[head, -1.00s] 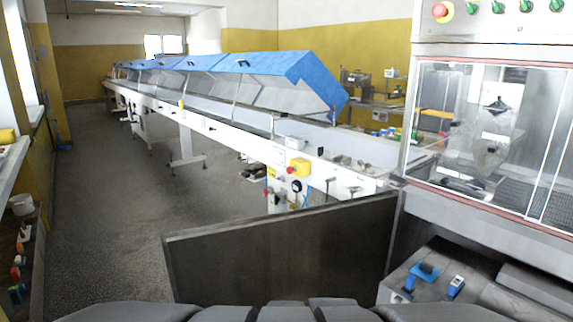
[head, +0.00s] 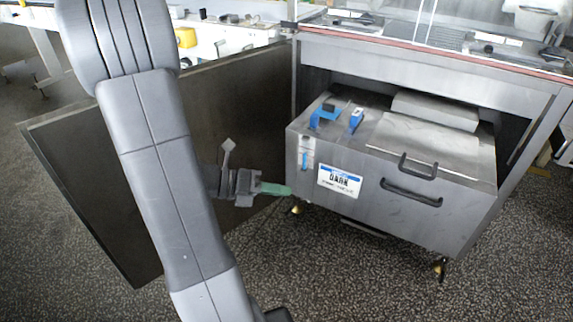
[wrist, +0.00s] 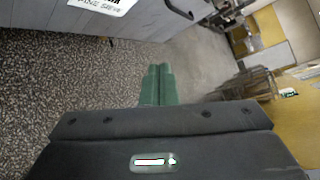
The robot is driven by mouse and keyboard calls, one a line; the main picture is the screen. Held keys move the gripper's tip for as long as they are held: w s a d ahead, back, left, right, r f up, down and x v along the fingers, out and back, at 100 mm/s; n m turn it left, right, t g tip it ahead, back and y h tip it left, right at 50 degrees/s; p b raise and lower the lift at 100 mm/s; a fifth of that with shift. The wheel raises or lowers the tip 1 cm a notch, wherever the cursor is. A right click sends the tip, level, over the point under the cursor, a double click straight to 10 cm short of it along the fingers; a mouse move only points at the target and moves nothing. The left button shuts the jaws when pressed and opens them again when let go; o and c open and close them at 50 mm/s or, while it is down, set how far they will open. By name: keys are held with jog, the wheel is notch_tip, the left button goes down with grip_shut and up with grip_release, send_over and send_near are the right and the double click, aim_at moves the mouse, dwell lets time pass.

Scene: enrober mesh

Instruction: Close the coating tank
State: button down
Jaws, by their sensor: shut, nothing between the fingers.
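The coating tank (head: 400,203) is a grey metal box with a "DARK" label, standing on casters under the enrober frame at right. A flat lid panel (head: 425,142) with a dark handle lies on its top, and a second dark handle is on its front. I cannot tell whether the lid is fully down. My gripper (head: 275,189) is shut and empty, its green fingertips just left of the tank's lower left front. In the wrist view the shut green fingers (wrist: 158,84) point across the floor, and the tank's front (wrist: 170,35) shows at the top.
A dark door panel (head: 80,160) stands open left of the tank, behind my arm. The enrober's metal frame (head: 520,90) surrounds the tank above and at the sides. Blue fittings (head: 322,115) stand on the tank's top left. Speckled floor in front of the tank is clear.

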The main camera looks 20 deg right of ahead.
jog(key=w+a+f+n+t+h+b, duration=0.3)
jog(key=w+f+n+t+h, duration=0.15)
jog(key=w+n, duration=0.5)
jog(key=b, duration=0.3)
send_near(313, 155)
jog(key=s+d, duration=0.2)
jog(key=s, duration=0.1)
jog(key=w+d, duration=0.1)
jog(key=w+d+n+b, duration=0.1)
jog(key=w, duration=0.1)
jog(key=shift+r+t+y, duration=0.1)
jog(key=shift+t+y, duration=0.15)
jog(key=shift+w+d, duration=0.1)
